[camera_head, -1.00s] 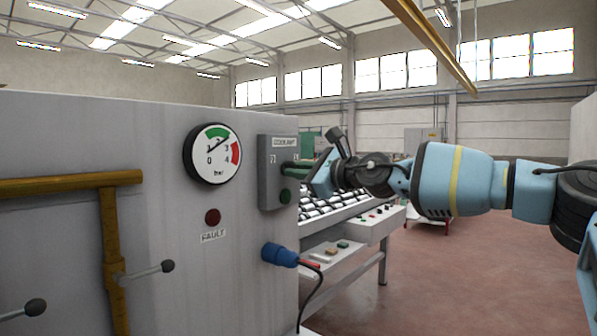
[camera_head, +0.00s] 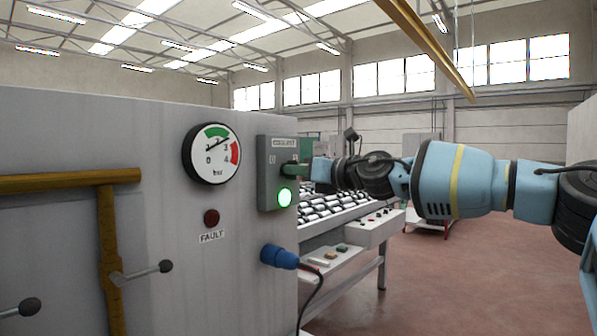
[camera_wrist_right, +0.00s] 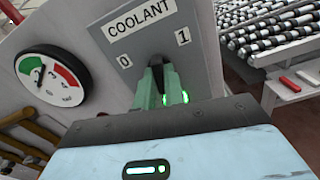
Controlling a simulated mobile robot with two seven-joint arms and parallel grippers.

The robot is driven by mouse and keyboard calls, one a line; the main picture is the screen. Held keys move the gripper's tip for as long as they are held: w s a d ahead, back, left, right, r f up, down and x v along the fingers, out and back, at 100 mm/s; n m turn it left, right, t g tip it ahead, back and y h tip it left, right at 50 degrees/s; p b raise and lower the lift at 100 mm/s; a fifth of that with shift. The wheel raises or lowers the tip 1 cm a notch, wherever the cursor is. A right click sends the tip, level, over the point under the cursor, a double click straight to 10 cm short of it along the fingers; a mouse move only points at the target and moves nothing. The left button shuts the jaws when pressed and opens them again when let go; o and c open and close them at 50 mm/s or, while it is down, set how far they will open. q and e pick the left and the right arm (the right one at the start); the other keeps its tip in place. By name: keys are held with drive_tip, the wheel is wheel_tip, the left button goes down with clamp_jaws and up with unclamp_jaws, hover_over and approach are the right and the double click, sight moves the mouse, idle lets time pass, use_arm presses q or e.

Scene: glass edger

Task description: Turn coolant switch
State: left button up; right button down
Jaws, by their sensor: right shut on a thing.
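The grey coolant switch box (camera_head: 267,186) is on the right end of the machine's front panel, with a "COOLANT" label at its top and positions 0 and 1. Its round lamp (camera_head: 285,197) glows green. My right gripper (camera_head: 288,169) reaches in from the right, its green fingers at the switch. In the right wrist view, the fingers (camera_wrist_right: 160,76) are shut on the dark switch knob (camera_wrist_right: 155,61), below the label and between the 0 and 1 marks. The fingers hide most of the knob, so its exact angle is unclear. My left gripper is not in view.
A pressure gauge (camera_head: 211,153) and a dark red fault lamp (camera_head: 211,217) are left of the box. A blue plug (camera_head: 278,256) with a cable sticks out below it. Yellow pipes (camera_head: 108,235) with levers are at the left. A roller conveyor (camera_head: 335,208) stands behind.

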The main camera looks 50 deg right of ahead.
drive_tip(key=m+p, duration=0.1)
drive_tip(key=m, duration=0.4)
drive_tip(key=shift+r+m, duration=0.1)
drive_tip(key=shift+m, duration=0.3)
idle(0.4)
drive_tip(key=c, duration=1.5)
unclamp_jaws()
drive_tip(key=shift+s+d+p, duration=0.2)
drive_tip(key=shift+s+p, duration=0.05)
drive_tip(key=shift+s, duration=1.7)
drive_tip(key=shift+s+d+p, duration=0.15)
drive_tip(key=shift+s+p, duration=0.05)
drive_tip(key=shift+s, duration=1.75)
